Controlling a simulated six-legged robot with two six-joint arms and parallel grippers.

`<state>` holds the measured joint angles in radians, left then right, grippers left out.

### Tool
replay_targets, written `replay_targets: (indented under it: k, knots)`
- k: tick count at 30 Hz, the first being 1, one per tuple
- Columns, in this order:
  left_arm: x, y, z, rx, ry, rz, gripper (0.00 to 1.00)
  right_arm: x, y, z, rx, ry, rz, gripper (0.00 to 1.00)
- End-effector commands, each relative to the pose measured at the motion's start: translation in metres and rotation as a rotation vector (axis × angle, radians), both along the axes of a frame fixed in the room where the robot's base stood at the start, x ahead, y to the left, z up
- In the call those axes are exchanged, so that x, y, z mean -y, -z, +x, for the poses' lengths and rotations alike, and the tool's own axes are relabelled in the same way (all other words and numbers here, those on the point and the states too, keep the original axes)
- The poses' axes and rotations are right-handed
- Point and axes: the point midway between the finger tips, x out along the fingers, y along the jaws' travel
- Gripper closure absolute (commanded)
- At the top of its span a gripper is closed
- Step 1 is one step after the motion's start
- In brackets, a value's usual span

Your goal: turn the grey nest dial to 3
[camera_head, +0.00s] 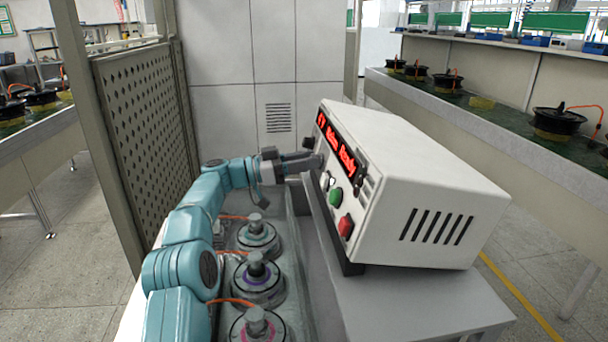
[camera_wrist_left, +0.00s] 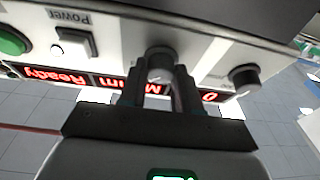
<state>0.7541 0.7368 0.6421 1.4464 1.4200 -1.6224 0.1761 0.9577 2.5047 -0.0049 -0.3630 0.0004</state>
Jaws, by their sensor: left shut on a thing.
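The grey nest dial (camera_wrist_left: 160,62) is a round knob on the front panel of a white box-shaped device (camera_head: 420,180). In the wrist view it sits between the two fingers of my left gripper (camera_wrist_left: 160,85), which is shut on it. In the head view my left gripper (camera_head: 318,161) reaches the device's front panel from the left, and its fingers hide the dial. The dial's scale and pointer setting cannot be read. My right gripper is not in view.
A second, darker knob (camera_wrist_left: 243,78) is beside the held dial. The panel also has a red-lettered display (camera_head: 338,147), a green button (camera_head: 335,196) and a red button (camera_head: 346,225). Several hub motors (camera_head: 258,235) stand in the grey trough below my left arm.

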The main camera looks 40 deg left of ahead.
Motion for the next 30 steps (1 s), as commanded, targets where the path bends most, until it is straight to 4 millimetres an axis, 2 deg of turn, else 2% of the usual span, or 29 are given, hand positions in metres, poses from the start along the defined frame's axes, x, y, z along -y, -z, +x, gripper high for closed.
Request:
replay_targets:
  k: [4,15,30]
  knots:
    - [0.0,-0.007,0.002,0.07,0.023,0.082,0.98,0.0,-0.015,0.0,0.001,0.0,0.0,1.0]
    - [-0.001,-0.008,0.002,0.171,0.06,0.206,0.98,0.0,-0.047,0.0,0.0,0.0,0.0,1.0]
    - [-0.001,-0.005,0.002,0.193,0.066,0.231,0.98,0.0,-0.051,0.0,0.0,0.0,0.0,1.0]
